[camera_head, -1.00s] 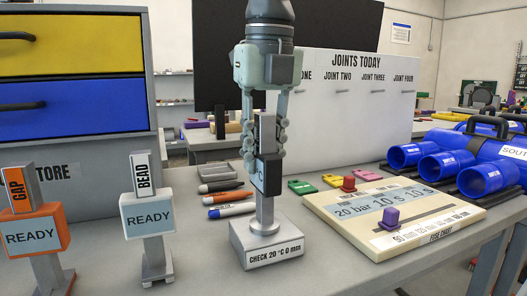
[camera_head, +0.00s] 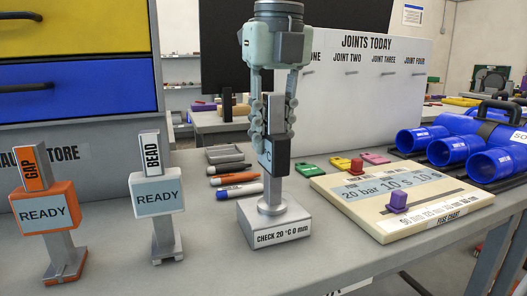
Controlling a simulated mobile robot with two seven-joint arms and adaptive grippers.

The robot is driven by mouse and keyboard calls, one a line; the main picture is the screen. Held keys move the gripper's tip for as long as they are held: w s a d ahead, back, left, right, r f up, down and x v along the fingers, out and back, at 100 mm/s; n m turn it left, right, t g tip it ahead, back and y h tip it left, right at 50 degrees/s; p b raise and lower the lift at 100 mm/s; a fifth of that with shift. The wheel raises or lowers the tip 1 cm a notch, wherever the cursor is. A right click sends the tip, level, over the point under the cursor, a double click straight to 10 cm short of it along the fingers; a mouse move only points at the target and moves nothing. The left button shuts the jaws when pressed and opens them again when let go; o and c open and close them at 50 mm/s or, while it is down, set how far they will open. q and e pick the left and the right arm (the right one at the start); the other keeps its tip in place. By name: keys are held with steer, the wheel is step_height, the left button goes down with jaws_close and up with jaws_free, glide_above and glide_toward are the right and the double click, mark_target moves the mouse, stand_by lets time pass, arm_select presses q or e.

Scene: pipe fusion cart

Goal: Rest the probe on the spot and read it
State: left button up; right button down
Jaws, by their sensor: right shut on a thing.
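My right gripper (camera_head: 273,130) points down from above, its fingers closed around the upper grey stem of a probe. The probe (camera_head: 271,182) is upright, with a dark display box marked °C (camera_head: 276,156) just below the fingertips; its reading cannot be made out. Its lower end stands at the round pad on the pale check block (camera_head: 276,226), labelled "CHECK 20 °C 0 mm". I cannot tell whether it presses there. The orange GAP tool (camera_head: 46,212) and the grey BEAD tool (camera_head: 157,198) stand upright at left, each showing READY. My left gripper is not in view.
Several markers (camera_head: 233,178) lie behind the block. A fuse chart board (camera_head: 420,222) with red and purple sliders lies at right, before coloured tags and blue pipes (camera_head: 456,150). The "JOINTS TODAY" board (camera_head: 360,125) stands behind. The bench front is clear.

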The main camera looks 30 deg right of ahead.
steer(key=shift+s, duration=0.1)
steer(key=shift+r+p, duration=2.9)
steer(key=shift+r, duration=0.6)
